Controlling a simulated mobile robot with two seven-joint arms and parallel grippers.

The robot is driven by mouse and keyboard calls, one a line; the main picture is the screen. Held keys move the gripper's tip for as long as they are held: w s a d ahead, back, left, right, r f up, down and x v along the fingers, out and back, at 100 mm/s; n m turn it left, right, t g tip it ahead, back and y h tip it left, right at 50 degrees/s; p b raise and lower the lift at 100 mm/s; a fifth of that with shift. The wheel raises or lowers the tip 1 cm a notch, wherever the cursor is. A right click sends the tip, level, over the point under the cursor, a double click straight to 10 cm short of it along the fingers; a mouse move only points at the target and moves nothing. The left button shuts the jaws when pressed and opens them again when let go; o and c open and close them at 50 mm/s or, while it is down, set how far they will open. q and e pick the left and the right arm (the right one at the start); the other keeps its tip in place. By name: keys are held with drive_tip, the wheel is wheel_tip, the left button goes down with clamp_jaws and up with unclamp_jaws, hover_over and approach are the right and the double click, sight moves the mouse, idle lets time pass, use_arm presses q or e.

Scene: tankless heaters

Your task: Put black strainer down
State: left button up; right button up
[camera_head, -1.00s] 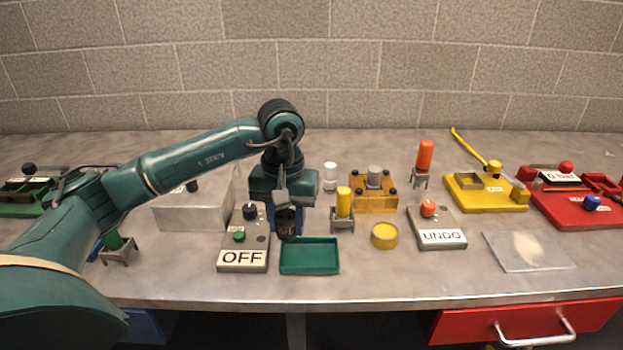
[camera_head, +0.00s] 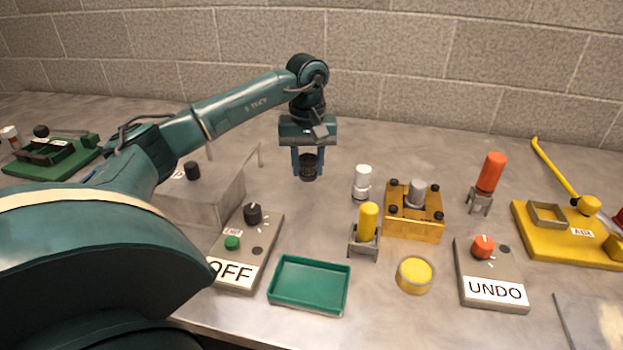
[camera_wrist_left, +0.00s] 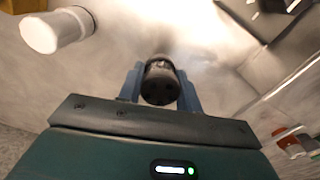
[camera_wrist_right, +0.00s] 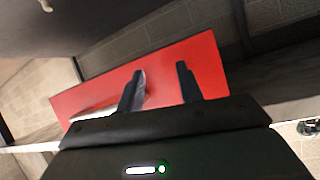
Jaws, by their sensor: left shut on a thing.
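The black strainer (camera_head: 308,168) is a small dark cylinder held between the blue fingers of my left gripper (camera_head: 307,172). It is near the back middle of the bench, left of a white cylinder; whether it touches the bench I cannot tell. In the left wrist view the strainer (camera_wrist_left: 160,82) sits between the two fingertips (camera_wrist_left: 160,85), with holes in its near end. My right gripper (camera_wrist_right: 158,80) shows only in the right wrist view. Its fingers are apart with nothing between them, in front of a red panel (camera_wrist_right: 200,58).
A green tray (camera_head: 310,304) lies at the front. The OFF box (camera_head: 262,262), grey metal box (camera_head: 225,203), white cylinder (camera_head: 362,183), yellow cylinder on a stand (camera_head: 368,222) and brass block (camera_head: 413,225) surround a clear patch of bench. The UNDO box (camera_head: 490,275) is at right.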

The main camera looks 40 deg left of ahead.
sight(308, 179)
use_arm(q)
drive_tip(key=shift+f, duration=2)
drive_tip(key=shift+f, duration=0.15)
drive_tip(key=o, duration=1)
